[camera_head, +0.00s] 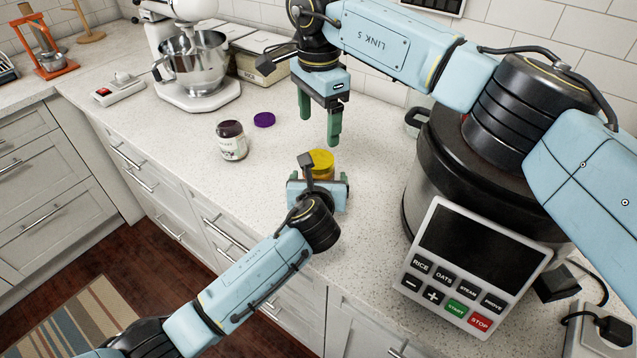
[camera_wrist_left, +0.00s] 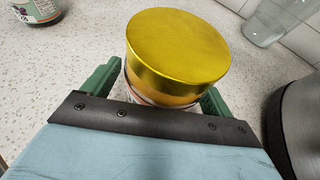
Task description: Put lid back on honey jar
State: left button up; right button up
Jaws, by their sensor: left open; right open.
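A jar with a shiny gold lid (camera_head: 320,158) stands on the counter in the head view, mostly hidden behind my left gripper (camera_head: 318,188). In the left wrist view the gold lid (camera_wrist_left: 178,48) sits on top of the jar, seemingly level. The jar's label is hardly visible there. My left gripper's green fingers (camera_wrist_left: 160,95) are open, one on each side of the jar below the lid; I cannot tell whether they touch it. My right gripper (camera_head: 320,125) is open and empty, pointing down above the gold lid.
A stand mixer (camera_head: 190,65) is farther back. A large cooker (camera_head: 425,180) stands close on the right. The counter's front edge is near my left arm.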

aim_at(319, 159)
pick_arm(q)
grip_shut()
dwell(0.6)
dwell(0.3)
pick_arm(e)
jog(key=shift+f, duration=4)
